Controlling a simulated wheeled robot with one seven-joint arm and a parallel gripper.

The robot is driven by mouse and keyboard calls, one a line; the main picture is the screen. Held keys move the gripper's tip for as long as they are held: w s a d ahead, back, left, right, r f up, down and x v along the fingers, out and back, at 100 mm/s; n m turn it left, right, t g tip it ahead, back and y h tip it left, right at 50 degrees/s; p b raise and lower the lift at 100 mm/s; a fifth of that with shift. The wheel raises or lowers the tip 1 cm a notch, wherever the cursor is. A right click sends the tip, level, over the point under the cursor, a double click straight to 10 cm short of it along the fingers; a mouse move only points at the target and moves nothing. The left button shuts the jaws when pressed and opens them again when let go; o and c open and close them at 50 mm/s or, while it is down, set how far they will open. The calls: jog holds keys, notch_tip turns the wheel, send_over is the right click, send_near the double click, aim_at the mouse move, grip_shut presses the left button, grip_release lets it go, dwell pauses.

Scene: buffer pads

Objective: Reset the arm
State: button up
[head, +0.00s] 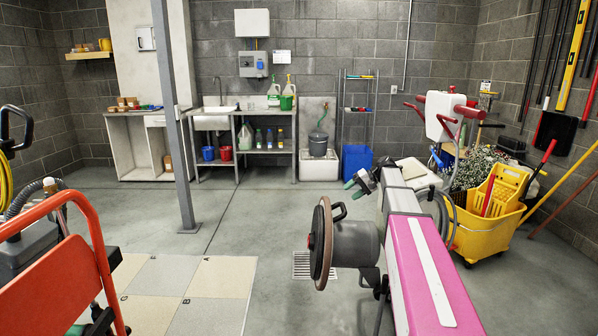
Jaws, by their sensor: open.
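My arm, with a pink and white upper side, reaches from the bottom right of the head view away into the room. Part of my gripper's base is hidden behind the arm.
A grey floor machine (357,243) with an upright brown round pad (322,244) appears just left of my arm. A yellow mop bucket (486,228) stands to the right. An orange-framed cart (55,285) is at left, near a grey post (174,120).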

jog(key=s+a+f+h, duration=0.1)
jog(key=s+f+h, duration=0.2)
jog(key=s+f, duration=0.4)
jog(key=s+a+f+h, duration=0.1)
jog(key=s+f+h, duration=0.2)
jog(key=s+f, duration=0.5)
jog(key=s+a+f+h, duration=0.2)
jog(key=s+f, duration=0.6)
jog(key=s, duration=0.9)
jog(key=shift+s+f+h, duration=0.25)
jog(key=shift+s+h, duration=0.15)
jog(key=shift+h, duration=0.6)
jog(key=shift+d+f, duration=0.1)
jog(key=shift+c, duration=0.7)
